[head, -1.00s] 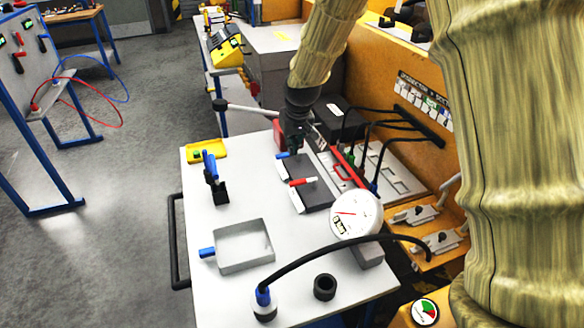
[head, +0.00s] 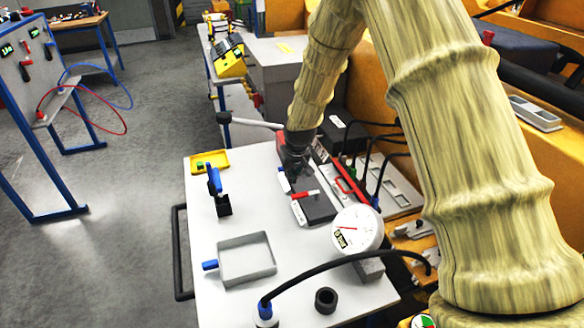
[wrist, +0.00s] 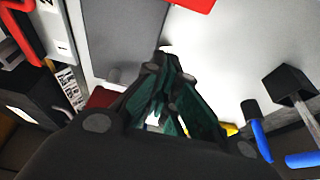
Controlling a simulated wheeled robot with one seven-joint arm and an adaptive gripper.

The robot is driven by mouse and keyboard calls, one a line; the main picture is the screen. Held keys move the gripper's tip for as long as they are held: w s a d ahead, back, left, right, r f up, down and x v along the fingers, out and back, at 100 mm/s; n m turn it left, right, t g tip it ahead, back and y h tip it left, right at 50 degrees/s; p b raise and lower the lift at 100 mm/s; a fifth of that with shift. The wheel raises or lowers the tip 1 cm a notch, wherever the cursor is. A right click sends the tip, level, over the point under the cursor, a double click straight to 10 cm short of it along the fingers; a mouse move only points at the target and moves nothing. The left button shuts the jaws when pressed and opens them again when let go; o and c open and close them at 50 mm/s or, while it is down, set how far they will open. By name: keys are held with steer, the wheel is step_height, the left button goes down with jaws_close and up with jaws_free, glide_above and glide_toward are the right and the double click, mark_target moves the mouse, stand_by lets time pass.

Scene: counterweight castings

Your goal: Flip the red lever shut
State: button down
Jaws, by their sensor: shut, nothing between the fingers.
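The red lever (head: 306,194) lies across a dark block with a white front edge on the grey bench top. Its red end also shows at the top edge of the wrist view (wrist: 190,5). My gripper (head: 295,172) is shut and empty. It points down over the dark plate just behind the red lever, apart from it as far as I can tell. In the wrist view my closed fingers (wrist: 168,68) end over the grey plate, short of the red end. The blue-ended lever behind is mostly hidden by my gripper.
A round white dial gauge (head: 357,229) stands right of the red lever, with a red handle (head: 349,184) behind it. A blue upright clamp (head: 216,185) and an open grey tray (head: 246,260) stand left. A black cable (head: 345,262) arches across the front.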

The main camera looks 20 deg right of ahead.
mark_target(306, 195)
steer(key=shift+w+f, duration=0.1)
steer(key=shift+f, duration=0.3)
steer(key=s+p, duration=0.2)
steer(key=s, duration=0.1)
steer(key=shift+s+r, duration=0.1)
steer(key=shift+s+f, duration=0.2)
steer(key=shift+s, duration=0.15)
steer(key=shift+s+a, duration=0.1)
steer(key=shift+a, duration=0.05)
